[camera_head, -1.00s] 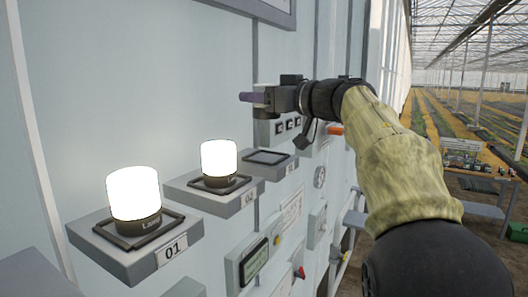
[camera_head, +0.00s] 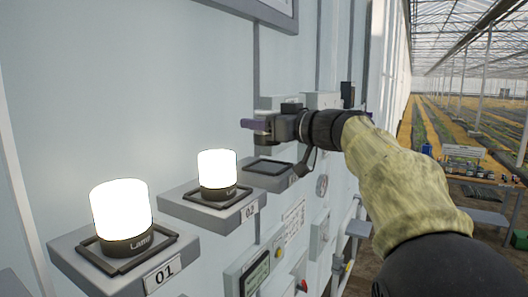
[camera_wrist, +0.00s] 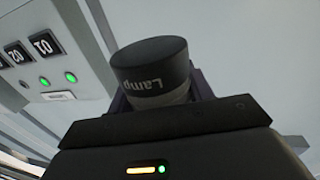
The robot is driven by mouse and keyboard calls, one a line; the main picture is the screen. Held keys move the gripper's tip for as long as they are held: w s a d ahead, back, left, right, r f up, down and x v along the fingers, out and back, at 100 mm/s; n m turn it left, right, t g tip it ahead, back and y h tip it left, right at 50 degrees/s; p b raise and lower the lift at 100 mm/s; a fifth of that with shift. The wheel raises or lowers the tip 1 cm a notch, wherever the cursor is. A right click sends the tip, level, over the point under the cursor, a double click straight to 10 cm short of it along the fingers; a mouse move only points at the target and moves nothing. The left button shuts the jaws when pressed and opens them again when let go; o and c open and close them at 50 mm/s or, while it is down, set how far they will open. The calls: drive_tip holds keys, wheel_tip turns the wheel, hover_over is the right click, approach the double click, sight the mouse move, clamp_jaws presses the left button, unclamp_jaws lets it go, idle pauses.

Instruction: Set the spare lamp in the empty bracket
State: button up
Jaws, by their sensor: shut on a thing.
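My gripper (camera_head: 258,126) is shut on the spare lamp, above the empty bracket. The lamp's dark cap (camera_wrist: 151,66), with upside-down "Lamp" lettering, shows between the fingers in the wrist view; the rest is mostly hidden. In the head view I cannot make the held lamp out. The empty bracket (camera_head: 268,168) is a grey shelf with a dark square frame, third in the row. There is a gap between the gripper and this bracket.
Lit lamps stand upright in bracket 01 (camera_head: 164,272) and bracket 02 (camera_head: 232,217), left of the empty one. A grey box (camera_head: 276,103) on the wall is just behind my gripper. A display box (camera_head: 254,272) and a gauge (camera_head: 321,186) sit lower. The wrist view shows a panel with green lights (camera_wrist: 44,81).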

sight(262, 145)
drive_tip(key=shift+a+f, duration=0.1)
drive_tip(key=shift+f, duration=0.5)
drive_tip(key=shift+s, duration=0.25)
wheel_tip(262, 145, down, 4)
drive_tip(key=shift+w+f, duration=0.1)
drive_tip(key=shift+w, duration=0.05)
drive_tip(key=shift+w, duration=0.1)
drive_tip(key=o, duration=0.9)
drive_tip(key=shift+o, duration=0.7)
drive_tip(key=shift+s, duration=0.2)
